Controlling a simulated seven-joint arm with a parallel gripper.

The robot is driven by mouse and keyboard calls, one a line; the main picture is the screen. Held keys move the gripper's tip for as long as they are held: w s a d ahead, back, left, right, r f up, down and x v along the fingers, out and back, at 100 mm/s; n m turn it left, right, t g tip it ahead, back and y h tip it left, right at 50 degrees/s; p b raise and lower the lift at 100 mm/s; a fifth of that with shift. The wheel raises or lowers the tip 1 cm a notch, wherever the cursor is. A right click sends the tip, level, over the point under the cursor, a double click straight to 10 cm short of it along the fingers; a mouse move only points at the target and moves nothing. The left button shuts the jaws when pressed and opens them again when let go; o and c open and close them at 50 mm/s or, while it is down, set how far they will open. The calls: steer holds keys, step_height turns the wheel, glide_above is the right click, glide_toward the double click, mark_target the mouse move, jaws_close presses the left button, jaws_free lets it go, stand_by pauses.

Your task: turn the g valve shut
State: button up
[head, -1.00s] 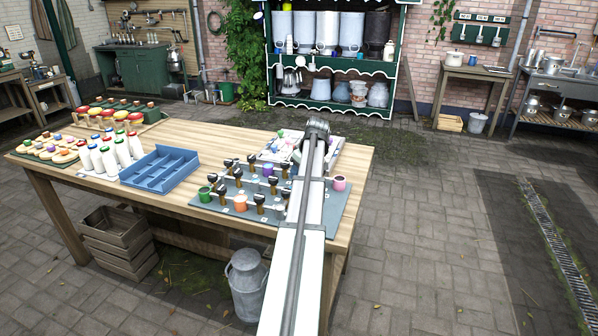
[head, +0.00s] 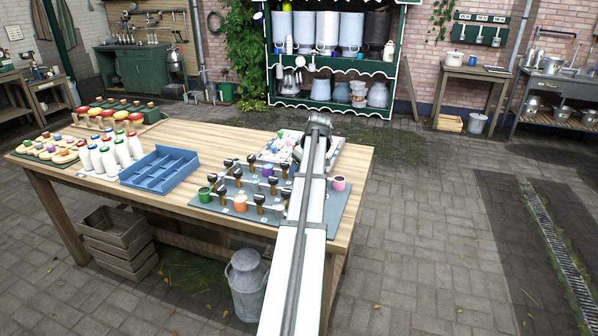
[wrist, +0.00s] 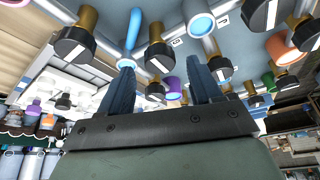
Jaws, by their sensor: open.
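Several valves with black knobs, white bars and brass stems stand on a grey board (head: 345,212) on the wooden table in the head view. Their labels are too small to read, so I cannot tell which is the g valve. In the wrist view my gripper (wrist: 162,66) is open, its two dark blue fingers apart. One black valve knob (wrist: 160,57) on a brass stem appears between and beyond the fingertips; contact is not visible. Other valve knobs (wrist: 73,44) show to the left and right (wrist: 262,14). In the head view my arm hides the gripper and part of the board.
Coloured cups sit among the valves: green (head: 205,194), orange (head: 240,203), purple (head: 267,171) and pink (head: 339,184). A blue divided tray (head: 160,168) and white bottles (head: 121,151) stand to the left. A white tray (head: 350,160) lies behind the board.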

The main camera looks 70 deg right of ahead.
steer(key=v, duration=1.2)
